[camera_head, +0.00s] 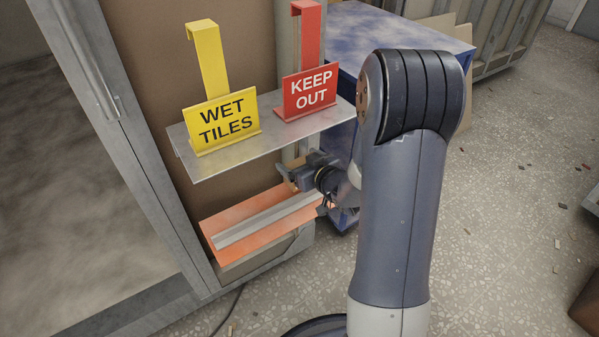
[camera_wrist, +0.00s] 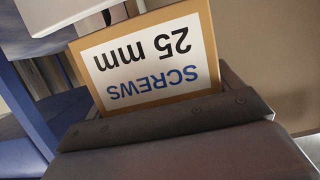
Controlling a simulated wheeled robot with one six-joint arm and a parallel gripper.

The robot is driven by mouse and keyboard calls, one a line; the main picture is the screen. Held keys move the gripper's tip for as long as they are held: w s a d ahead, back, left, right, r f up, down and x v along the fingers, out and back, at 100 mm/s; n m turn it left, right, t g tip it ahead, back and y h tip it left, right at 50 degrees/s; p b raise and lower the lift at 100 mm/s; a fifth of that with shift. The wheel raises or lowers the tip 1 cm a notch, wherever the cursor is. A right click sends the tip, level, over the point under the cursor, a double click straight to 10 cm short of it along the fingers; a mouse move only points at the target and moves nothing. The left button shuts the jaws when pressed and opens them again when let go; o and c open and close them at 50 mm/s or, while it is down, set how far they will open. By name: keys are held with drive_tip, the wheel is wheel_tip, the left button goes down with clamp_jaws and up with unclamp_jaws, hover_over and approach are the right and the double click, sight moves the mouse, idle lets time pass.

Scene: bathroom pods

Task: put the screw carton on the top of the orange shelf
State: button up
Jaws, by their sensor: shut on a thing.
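The screw carton (camera_wrist: 155,62) fills the middle of the wrist view, brown with a white label reading "SCREWS 25 mm" upside down. My gripper (camera_wrist: 180,112) is shut on it; only the dark near part of the jaws shows clearly. In the head view my gripper (camera_head: 288,178) is between the two shelves, over the right end of the orange shelf (camera_head: 222,222).
A grey metal shelf (camera_head: 205,165) is close above, bearing a yellow WET TILES sign (camera_head: 222,120) and a red KEEP OUT sign (camera_head: 310,90). A blue cabinet (camera_head: 345,40) stands behind to the right. The orange shelf's left part is clear.

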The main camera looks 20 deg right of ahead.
wheel_tip(320, 180, down, 3)
drive_tip(key=shift+b, duration=0.65)
drive_tip(key=shift+w+f, duration=0.2)
drive_tip(key=shift+f, duration=0.1)
drive_tip(key=o, duration=1)
drive_tip(key=p+v, duration=0.2)
drive_tip(key=v, duration=1)
